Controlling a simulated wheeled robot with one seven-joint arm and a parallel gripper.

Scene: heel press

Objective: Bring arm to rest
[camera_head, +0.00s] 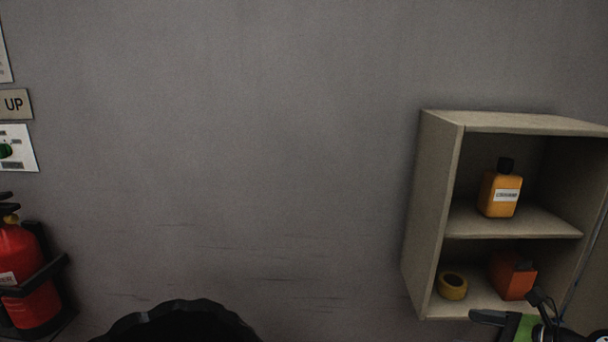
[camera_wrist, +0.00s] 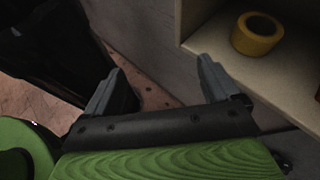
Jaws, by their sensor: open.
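My gripper (camera_wrist: 160,88) is open and empty in the wrist view, its two grey fingers spread apart with the wall and floor showing beyond them. Its right finger is close to the edge of the shelf cabinet's lower board (camera_wrist: 207,55); I cannot tell whether they touch. In the head view, part of my arm's end (camera_head: 515,325) shows at the lower right, in front of the bottom of the wall cabinet (camera_head: 432,215). A yellow tape roll (camera_head: 452,286) sits on the lower shelf; it also shows in the wrist view (camera_wrist: 257,34).
An orange bottle (camera_head: 500,195) stands on the upper shelf and a red-orange box (camera_head: 513,277) on the lower one. A red fire extinguisher (camera_head: 28,275) hangs at left, below an UP sign (camera_head: 15,104). A black rounded object (camera_head: 180,322) is at the bottom. The middle wall is bare.

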